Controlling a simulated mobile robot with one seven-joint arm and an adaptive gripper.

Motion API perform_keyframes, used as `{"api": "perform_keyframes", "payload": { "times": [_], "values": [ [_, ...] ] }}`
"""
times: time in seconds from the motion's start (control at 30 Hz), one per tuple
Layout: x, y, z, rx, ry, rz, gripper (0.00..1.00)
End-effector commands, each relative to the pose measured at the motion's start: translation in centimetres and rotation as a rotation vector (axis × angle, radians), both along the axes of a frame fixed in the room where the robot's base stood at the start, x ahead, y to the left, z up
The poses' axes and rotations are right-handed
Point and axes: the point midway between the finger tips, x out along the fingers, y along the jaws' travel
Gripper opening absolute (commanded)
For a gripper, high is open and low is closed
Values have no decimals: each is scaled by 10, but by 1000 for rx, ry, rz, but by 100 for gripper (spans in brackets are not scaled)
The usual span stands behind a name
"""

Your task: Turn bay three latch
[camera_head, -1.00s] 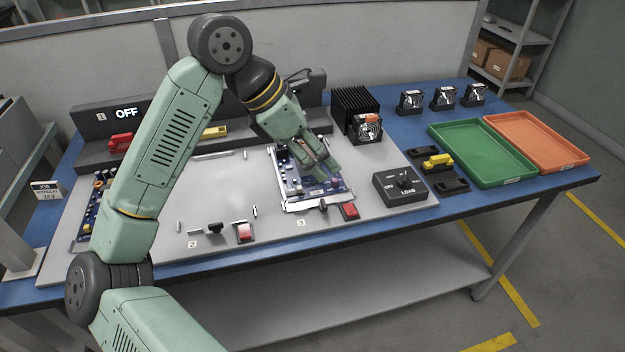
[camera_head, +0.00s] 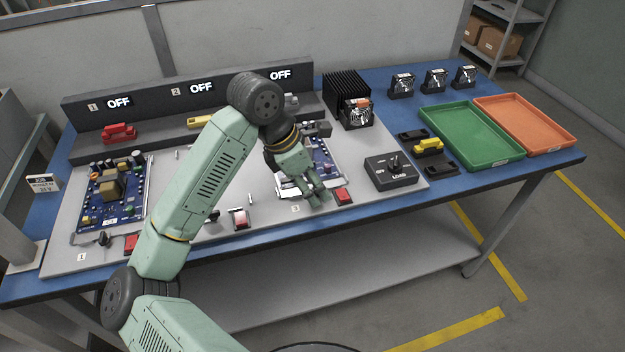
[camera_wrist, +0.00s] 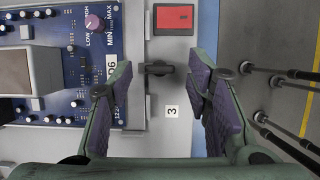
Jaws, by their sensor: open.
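The bay three latch (camera_wrist: 158,69) is a small black knob on the grey panel beside the blue circuit board (camera_wrist: 72,75), near the "3" label (camera_wrist: 172,110). In the wrist view it lies between the spread fingers of my gripper (camera_wrist: 160,77), with a gap on each side. My gripper is open and empty. In the head view my gripper (camera_head: 318,198) is low over the front edge of bay three and hides the latch. The bay three display (camera_head: 280,75) reads OFF.
A red button (camera_head: 343,195) sits close to the right of my gripper; it also shows in the wrist view (camera_wrist: 173,18). A black dial box (camera_head: 391,172) stands farther right. Green (camera_head: 470,135) and orange (camera_head: 525,124) trays lie on the right.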

Motion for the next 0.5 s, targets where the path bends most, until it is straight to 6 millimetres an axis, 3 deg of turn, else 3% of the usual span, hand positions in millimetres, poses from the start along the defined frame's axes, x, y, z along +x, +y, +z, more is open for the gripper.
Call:
{"api": "perform_keyframes", "payload": {
  "times": [0.2,0.5],
  "values": [
    [0,0,-1,0,0,0,45],
    [0,0,0,0,0,0,26]
  ]
}}
